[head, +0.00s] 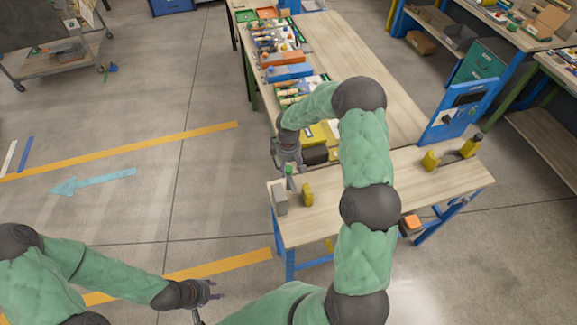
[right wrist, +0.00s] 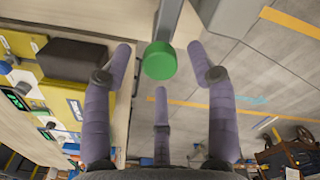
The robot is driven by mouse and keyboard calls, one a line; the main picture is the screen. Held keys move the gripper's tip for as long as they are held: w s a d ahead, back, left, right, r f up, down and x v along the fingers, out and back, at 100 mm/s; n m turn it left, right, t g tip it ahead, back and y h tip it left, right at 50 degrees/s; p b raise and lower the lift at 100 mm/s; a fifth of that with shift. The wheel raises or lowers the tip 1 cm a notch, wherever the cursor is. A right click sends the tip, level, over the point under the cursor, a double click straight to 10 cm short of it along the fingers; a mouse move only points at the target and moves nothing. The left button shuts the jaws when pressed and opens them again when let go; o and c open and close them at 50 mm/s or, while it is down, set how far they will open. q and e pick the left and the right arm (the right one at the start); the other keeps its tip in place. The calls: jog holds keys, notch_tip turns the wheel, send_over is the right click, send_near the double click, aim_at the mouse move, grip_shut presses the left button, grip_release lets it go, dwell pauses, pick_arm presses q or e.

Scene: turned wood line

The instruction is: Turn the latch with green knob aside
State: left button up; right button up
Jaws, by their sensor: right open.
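The green knob (right wrist: 159,60) sits at the end of a grey latch bar (right wrist: 166,20) in the right wrist view. In the head view the small green knob (head: 290,183) is at the left edge of the wooden bench, beside a grey block (head: 279,203). My right gripper (head: 286,168) is just above the knob with its fingers spread. In the right wrist view the knob lies between the open fingertips (right wrist: 159,52), with a gap on both sides. My left gripper (head: 210,298) is low at the bottom left, apart from the bench, its fingers spread and empty.
A yellow piece (head: 307,194) stands right of the grey block. A yellow and black box (head: 315,146) is behind my right gripper. Yellow pieces (head: 430,161) and a blue panel (head: 459,108) stand at the bench's right. The floor left of the bench is open.

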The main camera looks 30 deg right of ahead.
jog(key=shift+f, duration=0.45)
jog(key=shift+c, duration=0.3)
grip_shut()
